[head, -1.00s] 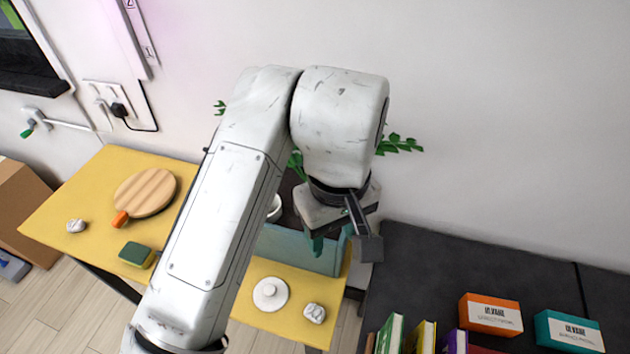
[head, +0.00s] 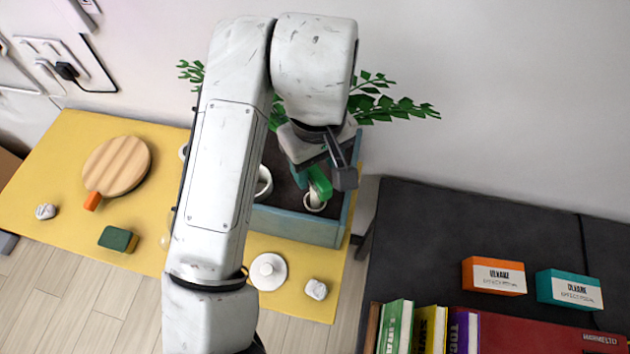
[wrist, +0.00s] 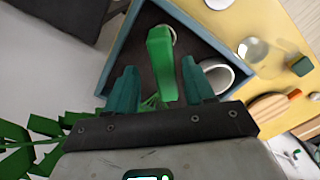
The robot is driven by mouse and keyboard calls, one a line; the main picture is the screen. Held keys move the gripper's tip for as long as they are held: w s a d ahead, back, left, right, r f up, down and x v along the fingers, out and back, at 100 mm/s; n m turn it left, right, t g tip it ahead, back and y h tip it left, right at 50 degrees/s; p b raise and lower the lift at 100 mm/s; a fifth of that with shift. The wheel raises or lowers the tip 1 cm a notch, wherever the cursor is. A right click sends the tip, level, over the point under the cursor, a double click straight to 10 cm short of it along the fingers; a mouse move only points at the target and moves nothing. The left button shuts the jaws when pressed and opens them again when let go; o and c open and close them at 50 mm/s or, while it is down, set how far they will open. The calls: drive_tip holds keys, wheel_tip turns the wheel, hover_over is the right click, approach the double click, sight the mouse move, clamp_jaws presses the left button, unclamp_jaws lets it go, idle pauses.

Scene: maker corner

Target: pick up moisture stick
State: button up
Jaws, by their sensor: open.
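The moisture stick appears to be the bright green upright piece (head: 321,182) in the blue-grey planter box (head: 292,227). In the wrist view the green stick (wrist: 161,62) rises from the dark soil between my two teal fingers. My gripper (wrist: 158,84) is open, with one finger on each side of the stick. I cannot tell whether either finger touches it. In the head view my gripper (head: 310,170) is above the planter and partly hidden by my wrist. The stick's lower end is hidden.
A white ring (head: 315,200) and a white cup (head: 264,181) are in the planter. Leafy plants (head: 395,108) stand close by. The yellow table (head: 60,180) holds a wooden paddle (head: 117,168), a sponge (head: 118,239) and a white lid (head: 267,271). A dark surface (head: 430,235) is at right.

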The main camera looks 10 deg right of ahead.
sight(315, 197)
drive_tip(key=f, duration=0.2)
drive_tip(key=f+p, duration=0.1)
drive_tip(key=f, duration=0.1)
drive_tip(key=shift+s+a, duration=0.2)
drive_tip(key=shift+s, duration=0.15)
drive_tip(key=shift+f, duration=0.65)
drive_tip(key=shift+c, duration=0.4)
clamp_jaws()
